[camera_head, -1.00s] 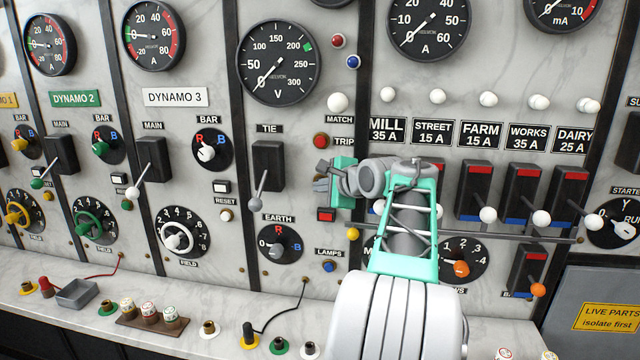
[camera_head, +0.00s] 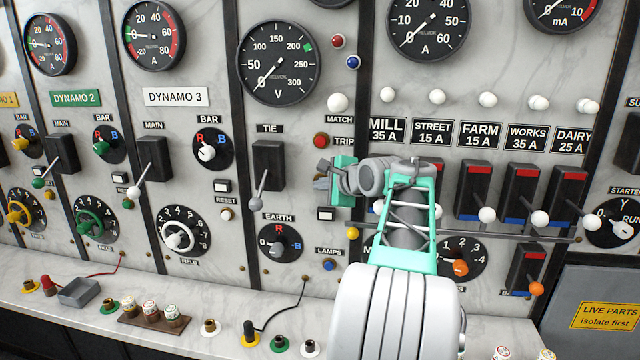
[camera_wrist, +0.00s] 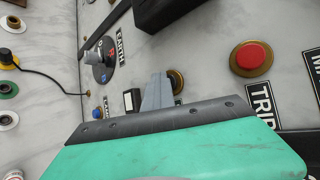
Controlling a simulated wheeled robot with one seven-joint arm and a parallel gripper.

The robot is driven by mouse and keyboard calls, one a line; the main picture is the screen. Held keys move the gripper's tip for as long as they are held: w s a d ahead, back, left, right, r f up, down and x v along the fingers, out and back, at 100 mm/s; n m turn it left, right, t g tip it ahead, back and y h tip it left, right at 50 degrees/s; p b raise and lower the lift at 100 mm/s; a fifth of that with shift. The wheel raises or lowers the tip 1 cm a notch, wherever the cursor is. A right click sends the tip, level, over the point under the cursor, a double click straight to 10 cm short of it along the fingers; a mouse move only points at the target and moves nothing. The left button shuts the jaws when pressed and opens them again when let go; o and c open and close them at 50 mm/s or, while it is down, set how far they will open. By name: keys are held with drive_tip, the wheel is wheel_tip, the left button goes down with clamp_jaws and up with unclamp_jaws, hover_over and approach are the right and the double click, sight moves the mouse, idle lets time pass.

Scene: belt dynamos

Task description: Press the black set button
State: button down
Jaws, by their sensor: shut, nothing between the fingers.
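My gripper (camera_head: 320,184) is shut and empty, its fingertips at the panel just below the red TRIP button (camera_head: 321,141). In the wrist view its grey fingers (camera_wrist: 160,80) reach a brass-ringed button (camera_wrist: 179,79) and cover most of it. This is likely the black set button, but its cap and label are hidden, and I cannot tell whether it is pressed in. The red TRIP button also shows in the wrist view (camera_wrist: 250,58), apart from the fingers. A small indicator window (camera_head: 326,214) below the gripper is white; it also shows in the wrist view (camera_wrist: 131,100).
The EARTH knob (camera_head: 279,244) is below left and the TIE lever (camera_head: 257,190) stands out to the left. A yellow button (camera_head: 352,234) lies just below my wrist. Feeder switches (camera_head: 476,190) project to the right. The marble ledge (camera_head: 225,333) runs below.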

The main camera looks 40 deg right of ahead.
drive_tip(key=shift+s+a+b, duration=0.35)
drive_tip(key=shift+s+a, duration=0.2)
drive_tip(key=shift+a, duration=0.15)
drive_tip(key=s+a+b, duration=0.1)
drive_tip(key=a, duration=0.1)
drive_tip(key=s+a+b, duration=0.1)
drive_tip(key=s+a, duration=0.1)
idle(0.4)
idle(0.5)
